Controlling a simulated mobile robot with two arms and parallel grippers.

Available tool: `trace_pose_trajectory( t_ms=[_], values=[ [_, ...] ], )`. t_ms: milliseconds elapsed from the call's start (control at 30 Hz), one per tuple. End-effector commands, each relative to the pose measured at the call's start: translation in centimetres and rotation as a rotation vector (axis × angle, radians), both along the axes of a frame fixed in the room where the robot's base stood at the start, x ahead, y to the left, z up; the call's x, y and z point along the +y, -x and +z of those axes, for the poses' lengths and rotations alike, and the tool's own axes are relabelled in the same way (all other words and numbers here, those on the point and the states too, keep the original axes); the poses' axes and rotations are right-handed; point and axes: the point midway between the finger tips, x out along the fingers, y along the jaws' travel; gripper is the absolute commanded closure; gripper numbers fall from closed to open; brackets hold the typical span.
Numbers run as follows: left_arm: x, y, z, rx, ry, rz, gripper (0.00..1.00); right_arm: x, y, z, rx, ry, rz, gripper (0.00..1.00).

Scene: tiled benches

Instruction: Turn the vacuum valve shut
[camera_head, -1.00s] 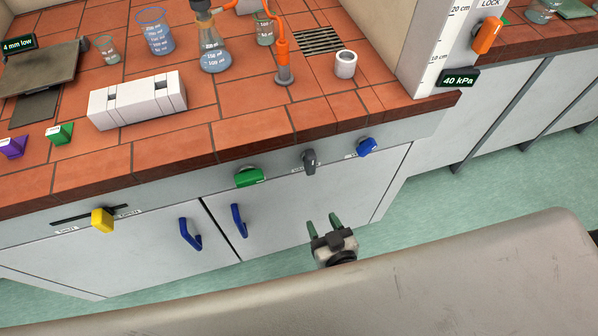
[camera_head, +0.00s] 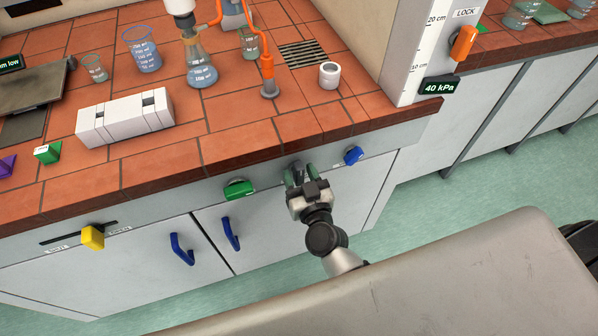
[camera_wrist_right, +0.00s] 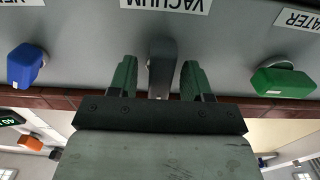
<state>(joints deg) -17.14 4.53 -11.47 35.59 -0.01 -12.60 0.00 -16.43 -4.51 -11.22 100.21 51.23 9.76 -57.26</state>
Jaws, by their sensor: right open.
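The vacuum valve is a dark grey knob (camera_wrist_right: 162,66) on the bench's front panel, below a VACUUM label (camera_wrist_right: 166,5) in the right wrist view, which is upside down. In the head view my right gripper (camera_head: 299,174) is at the panel and mostly hides the knob. In the right wrist view its two green fingers stand open, one on each side of the knob, with a gap showing on both sides. My left gripper is in neither view.
A green knob (camera_head: 239,189), labelled WATER, and a blue knob (camera_head: 353,155) flank the vacuum valve. A yellow slider (camera_head: 92,237) and blue door handles (camera_head: 181,249) are lower left. A 40 kPa display (camera_head: 439,86) is at the right. Glassware stands on the tiled bench.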

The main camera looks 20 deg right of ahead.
Motion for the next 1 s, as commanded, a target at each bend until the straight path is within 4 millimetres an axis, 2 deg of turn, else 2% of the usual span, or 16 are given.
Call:
trace_pose_trajectory(
  t_ms=[333,600,1000],
  values=[
    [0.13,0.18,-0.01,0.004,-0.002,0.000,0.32,0.03,-0.50,-0.02,0.001,0.001,0.001,0.51],
    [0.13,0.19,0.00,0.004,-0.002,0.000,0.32,0.03,-0.48,-0.02,0.001,0.001,0.001,0.91],
    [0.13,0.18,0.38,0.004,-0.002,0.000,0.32,0.04,-0.49,0.07,0.004,-0.081,0.002,0.91]
  ],
)
